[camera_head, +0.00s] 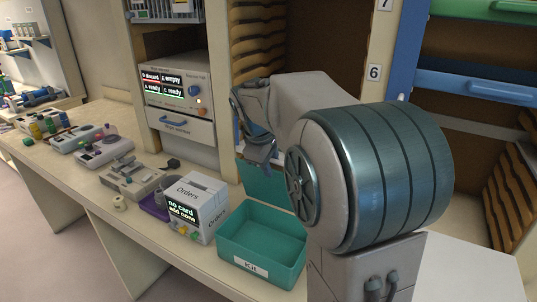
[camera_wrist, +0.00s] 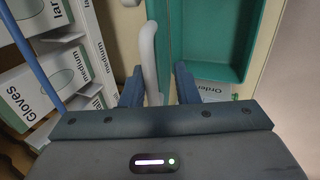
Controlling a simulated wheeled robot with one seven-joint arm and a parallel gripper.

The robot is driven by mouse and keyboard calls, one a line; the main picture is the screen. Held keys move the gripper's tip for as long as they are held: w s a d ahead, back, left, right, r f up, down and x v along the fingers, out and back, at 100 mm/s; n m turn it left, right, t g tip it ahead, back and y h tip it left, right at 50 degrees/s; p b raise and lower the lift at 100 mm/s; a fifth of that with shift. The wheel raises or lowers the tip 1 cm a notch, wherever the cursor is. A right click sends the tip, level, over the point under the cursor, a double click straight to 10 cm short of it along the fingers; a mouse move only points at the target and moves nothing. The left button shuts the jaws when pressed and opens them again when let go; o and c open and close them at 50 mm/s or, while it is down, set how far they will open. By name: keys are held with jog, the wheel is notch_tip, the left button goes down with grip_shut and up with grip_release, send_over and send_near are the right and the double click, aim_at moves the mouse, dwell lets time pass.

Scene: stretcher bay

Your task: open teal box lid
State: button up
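The teal box (camera_head: 262,245), labelled "Kit", stands on the counter with its top open and its inside empty. A teal panel (camera_head: 266,187), apparently its lid, stands raised behind the box, partly hidden by my arm. My gripper (camera_head: 258,150) is above and behind the box, near the upper edge of that panel. In the wrist view my gripper (camera_wrist: 160,88) has its fingers apart. A pale curved bar (camera_wrist: 149,50) runs between them; contact is unclear. A teal recessed surface (camera_wrist: 214,40) is beyond the right finger; I cannot tell whether it is lid or box.
The white Orders box (camera_head: 203,205) stands just left of the teal box. A dispenser unit (camera_head: 176,85) and shelves (camera_head: 257,45) rise behind the counter. Glove boxes (camera_wrist: 40,90) and a blue rail (camera_wrist: 27,50) are close on the left in the wrist view.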

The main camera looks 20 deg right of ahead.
jog(key=b+v, duration=0.1)
jog(key=v, duration=1.2)
jog(key=shift+r, duration=0.3)
jog(key=shift+s+a, duration=0.1)
